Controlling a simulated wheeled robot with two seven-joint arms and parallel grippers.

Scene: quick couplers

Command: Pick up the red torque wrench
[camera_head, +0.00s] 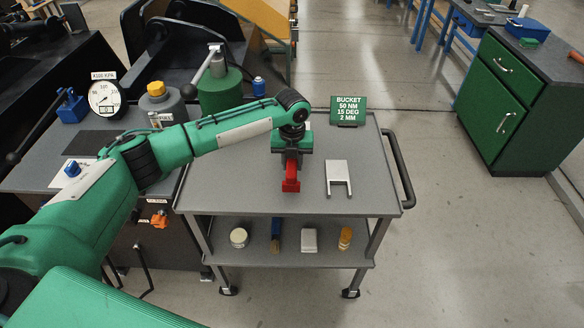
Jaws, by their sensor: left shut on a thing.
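My left gripper (292,162) points down over the top of the grey cart (230,188) and is shut on the red torque wrench (291,181). The red part shows just below and in front of the fingers; the rest of the wrench is hidden by the gripper and wrist. I cannot tell whether the wrench touches the cart top or is a little above it. My right gripper is not in view.
A pale forked plate (338,175) lies right of the gripper. A green sign (348,111) stands at the cart's back edge. The lower shelf holds a round tin (239,237), a brush (276,236) and other small items. A green cabinet (505,100) stands at right, beyond clear floor.

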